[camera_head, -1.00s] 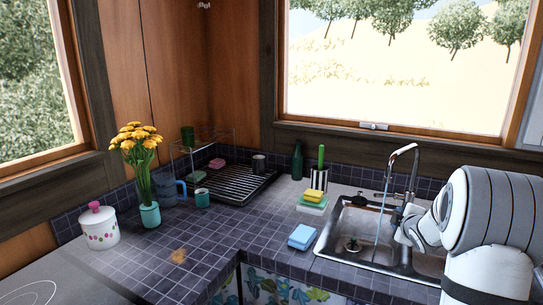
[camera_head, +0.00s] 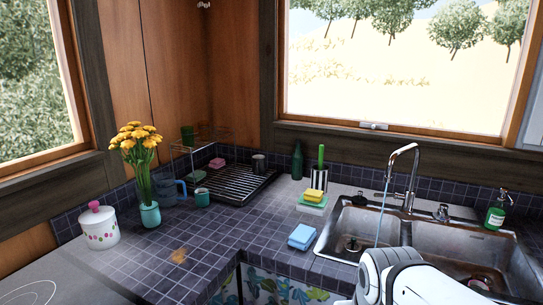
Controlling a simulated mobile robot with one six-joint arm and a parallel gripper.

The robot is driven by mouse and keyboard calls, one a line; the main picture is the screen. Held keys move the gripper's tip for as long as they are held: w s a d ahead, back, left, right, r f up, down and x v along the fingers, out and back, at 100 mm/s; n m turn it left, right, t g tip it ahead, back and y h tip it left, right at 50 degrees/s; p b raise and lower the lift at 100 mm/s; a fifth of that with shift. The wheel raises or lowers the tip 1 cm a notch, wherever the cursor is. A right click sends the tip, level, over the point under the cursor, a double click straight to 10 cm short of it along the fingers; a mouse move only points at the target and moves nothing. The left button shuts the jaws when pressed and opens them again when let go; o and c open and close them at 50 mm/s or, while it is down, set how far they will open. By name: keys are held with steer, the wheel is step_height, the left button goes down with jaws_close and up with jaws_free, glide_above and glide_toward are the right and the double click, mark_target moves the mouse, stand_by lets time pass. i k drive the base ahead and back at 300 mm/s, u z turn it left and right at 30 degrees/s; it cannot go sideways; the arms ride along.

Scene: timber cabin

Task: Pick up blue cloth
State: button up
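A white part of my arm (camera_head: 400,275) shows at the bottom right, in front of the sink and to the right of the cloth. My gripper itself is not visible.
The sink (camera_head: 440,238) has two basins, and a thin stream falls from the tap (camera_head: 403,165). A yellow sponge (camera_head: 313,195) lies on a green-and-white one behind the cloth. A soap bottle (camera_head: 495,212) stands at the right.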

mark_target(303, 236)
steer(key=k, duration=0.85)
steer(key=u, duration=0.5)
steer(key=i, duration=1.75)
steer(key=z, duration=0.6)
steer(key=k, duration=0.7)
steer(key=z, duration=0.25)
steer(key=i, duration=0.65)
steer(key=u, duration=0.05)
